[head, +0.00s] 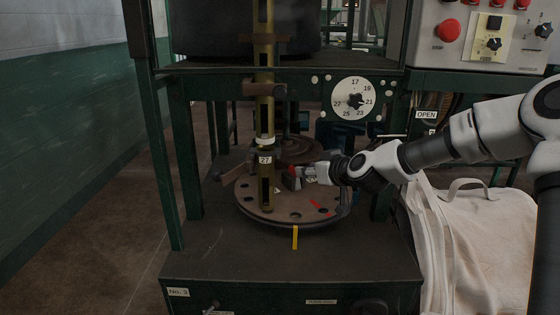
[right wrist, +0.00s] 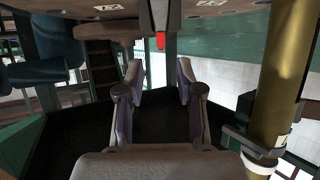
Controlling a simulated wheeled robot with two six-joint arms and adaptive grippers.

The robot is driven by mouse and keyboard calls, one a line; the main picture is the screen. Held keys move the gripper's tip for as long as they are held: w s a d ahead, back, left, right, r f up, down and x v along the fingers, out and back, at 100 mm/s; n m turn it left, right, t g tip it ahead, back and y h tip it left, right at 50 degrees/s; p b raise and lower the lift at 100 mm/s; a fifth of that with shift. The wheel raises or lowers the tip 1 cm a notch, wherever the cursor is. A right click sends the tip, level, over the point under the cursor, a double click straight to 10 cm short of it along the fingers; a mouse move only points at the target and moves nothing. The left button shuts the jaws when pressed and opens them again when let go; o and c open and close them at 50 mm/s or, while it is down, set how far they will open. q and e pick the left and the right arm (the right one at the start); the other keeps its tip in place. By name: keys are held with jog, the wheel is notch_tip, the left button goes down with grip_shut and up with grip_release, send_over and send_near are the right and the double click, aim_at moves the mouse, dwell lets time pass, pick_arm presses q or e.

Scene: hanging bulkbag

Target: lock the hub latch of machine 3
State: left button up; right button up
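Machine 3 carries a "No. 3" label (head: 178,292) at its lower left. Its round brown turntable (head: 262,208) has holes, a red mark and an upright brass post (head: 266,110) labelled 27. My right gripper (head: 296,178) reaches in from the right, just above the turntable and beside the post. A small red tip, which looks like the latch handle (head: 292,170), shows at the gripper. In the right wrist view the red-tipped dark lever (right wrist: 160,40) lies beyond and between the two spread fingers (right wrist: 158,75), apart from them. The gripper is open and empty. My left gripper is out of view.
The brass post also stands close at the right in the right wrist view (right wrist: 278,90). A numbered dial (head: 355,99) and a control panel with a red button (head: 448,30) are above. A pale bulk bag (head: 475,240) lies at the right. Green frame legs (head: 160,160) flank the turntable.

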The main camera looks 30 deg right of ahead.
aim_at(294, 171)
jog(key=shift+w+f, duration=0.2)
jog(key=shift+w, duration=0.1)
jog(key=shift+b+x, duration=0.8)
jog(key=shift+b, duration=0.3)
jog(key=x, duration=0.4)
jog(key=shift+w+a+b, duration=0.1)
jog(key=shift+w+b, duration=0.2)
jog(key=shift+s+r, duration=0.1)
jog(key=shift+r, duration=0.1)
grip_shut()
